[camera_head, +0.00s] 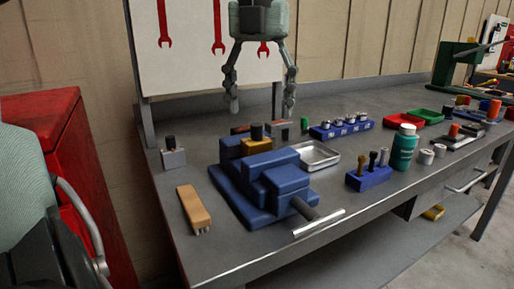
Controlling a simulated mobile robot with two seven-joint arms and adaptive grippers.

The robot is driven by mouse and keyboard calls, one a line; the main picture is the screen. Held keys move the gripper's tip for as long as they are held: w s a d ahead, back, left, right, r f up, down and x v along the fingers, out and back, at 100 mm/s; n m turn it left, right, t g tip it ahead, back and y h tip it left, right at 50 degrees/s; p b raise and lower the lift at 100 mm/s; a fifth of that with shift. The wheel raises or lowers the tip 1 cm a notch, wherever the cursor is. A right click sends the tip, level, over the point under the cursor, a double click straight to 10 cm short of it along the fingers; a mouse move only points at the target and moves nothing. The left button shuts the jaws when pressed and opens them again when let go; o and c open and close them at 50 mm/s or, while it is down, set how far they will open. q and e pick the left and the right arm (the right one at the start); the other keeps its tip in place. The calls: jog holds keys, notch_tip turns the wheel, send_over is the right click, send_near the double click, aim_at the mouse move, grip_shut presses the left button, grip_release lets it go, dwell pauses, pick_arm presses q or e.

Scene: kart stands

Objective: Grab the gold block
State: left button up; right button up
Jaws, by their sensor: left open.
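The gold block (257,147) sits between the blue jaws of a vise (240,200) on the grey workbench. A dark knob-like piece stands on top of the block, and its lower part is hidden by the vise. My left gripper (261,110) hangs from the top of the picture, fingers pointing down and spread apart. It is open, with nothing between its fingertips. In the picture it is above the gold block; I cannot tell how far behind or above it is. My right gripper is not in view.
A wooden brush (194,208) and a small grey block (173,158) lie left of the vise. A metal tray (318,156), blue holders (368,178), a teal bottle (404,147) and red and green bins (430,117) are to the right. A red cabinet (75,170) stands at left.

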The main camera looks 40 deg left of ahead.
aim_at(256, 124)
pick_arm(q)
jog(key=f, duration=0.5)
jog(key=shift+a+f, duration=0.1)
jog(key=shift+a, duration=0.3)
jog(key=c, duration=1.4)
